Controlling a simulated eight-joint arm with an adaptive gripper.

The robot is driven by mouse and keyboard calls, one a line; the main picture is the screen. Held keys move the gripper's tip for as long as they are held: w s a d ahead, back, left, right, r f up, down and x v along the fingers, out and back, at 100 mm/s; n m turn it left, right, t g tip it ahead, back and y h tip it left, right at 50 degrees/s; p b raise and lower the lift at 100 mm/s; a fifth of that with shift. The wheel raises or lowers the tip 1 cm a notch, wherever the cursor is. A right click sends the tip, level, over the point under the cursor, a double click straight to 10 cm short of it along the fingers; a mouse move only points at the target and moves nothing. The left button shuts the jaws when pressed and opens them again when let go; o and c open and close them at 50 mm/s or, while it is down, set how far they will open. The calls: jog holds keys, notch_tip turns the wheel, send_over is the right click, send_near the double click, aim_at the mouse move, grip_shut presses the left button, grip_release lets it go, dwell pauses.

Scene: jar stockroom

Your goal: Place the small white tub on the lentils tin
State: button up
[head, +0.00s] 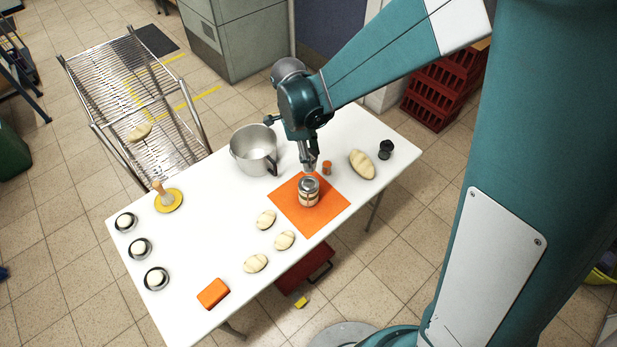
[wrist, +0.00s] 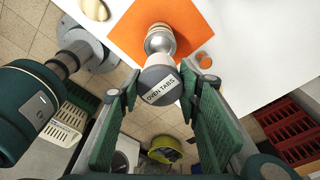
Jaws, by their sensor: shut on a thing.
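My gripper (head: 309,165) is shut on the small white tub, which has a grey end and a white label reading "OVEN TABS". The lentils tin (head: 309,193), with a metallic lid, stands upright on the orange mat (head: 285,203). In the wrist view, the tin (wrist: 160,40) is partly hidden behind the tub. The tub is close to the tin's top; I cannot tell whether they touch.
A small orange-topped jar (head: 327,167) stands close beside the tin. Several rolls lie in front. The white table (head: 210,235) has free room at front left.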

jog(key=shift+f, duration=2.45)
jog(key=shift+f, duration=0.1)
jog(key=shift+f, duration=2)
jog(key=shift+f+b, duration=0.15)
jog(key=shift+b, duration=0.2)
jog(key=o, duration=1)
jog(key=shift+a+r+p, duration=0.15)
jog(key=shift+a+r, duration=0.15)
jog(key=shift+r, duration=1.75)
jog(key=shift+a+r+p, duration=0.15)
jog(key=shift+a+r, duration=0.15)
jog(key=shift+r, duration=1.7)
jog(key=shift+a+r+p, duration=0.15)
jog(key=shift+a+r, duration=0.15)
jog(key=shift+r, duration=1.75)
